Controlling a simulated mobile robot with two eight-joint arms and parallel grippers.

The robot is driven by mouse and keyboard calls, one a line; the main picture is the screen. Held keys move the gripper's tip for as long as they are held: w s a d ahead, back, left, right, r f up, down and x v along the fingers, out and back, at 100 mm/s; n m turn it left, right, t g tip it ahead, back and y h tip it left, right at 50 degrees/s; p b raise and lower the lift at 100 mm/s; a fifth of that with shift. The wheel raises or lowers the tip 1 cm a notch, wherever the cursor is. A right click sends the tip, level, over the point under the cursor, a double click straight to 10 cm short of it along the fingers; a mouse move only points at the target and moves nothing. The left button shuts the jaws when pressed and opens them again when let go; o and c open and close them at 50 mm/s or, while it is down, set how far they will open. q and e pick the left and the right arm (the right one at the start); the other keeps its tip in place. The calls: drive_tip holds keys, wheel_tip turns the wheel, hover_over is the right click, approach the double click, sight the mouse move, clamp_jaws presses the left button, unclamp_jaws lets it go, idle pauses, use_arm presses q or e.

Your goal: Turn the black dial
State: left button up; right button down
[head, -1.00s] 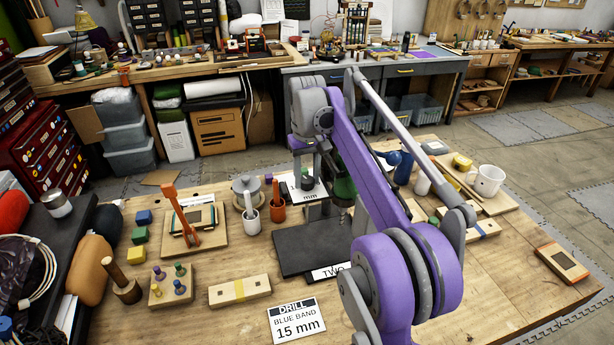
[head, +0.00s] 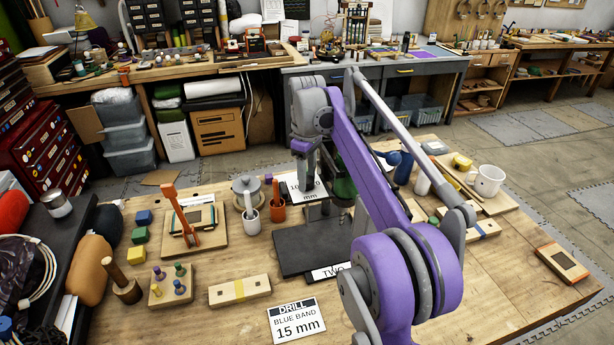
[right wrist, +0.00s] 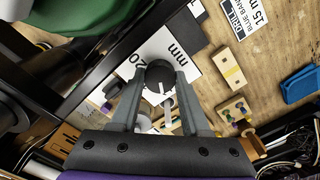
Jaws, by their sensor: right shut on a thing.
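The black dial (right wrist: 158,73) is a round knob with a white pointer line, set against a white scale plate (right wrist: 177,48) lettered "20" and "mm" in the right wrist view. My right gripper (right wrist: 160,80) has its two grey fingers closed on either side of the dial. In the head view the right gripper (head: 304,177) reaches down to the scale plate (head: 314,191), and its fingers mostly hide the dial. The plate belongs to a machine with a green body (head: 344,185), partly covered by my purple arm. My left gripper is not in view.
A dark base plate (head: 290,254) with a "TWO" card (head: 330,271) lies below. A "DRILL BLUE BAND 15 mm" card (head: 297,319) and a wooden block (head: 239,290) lie nearer.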

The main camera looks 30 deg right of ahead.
idle(0.5)
drive_tip(key=shift+c, duration=1.9)
unclamp_jaws()
wheel_tip(320, 180, up, 11)
drive_tip(key=shift+f, duration=0.1)
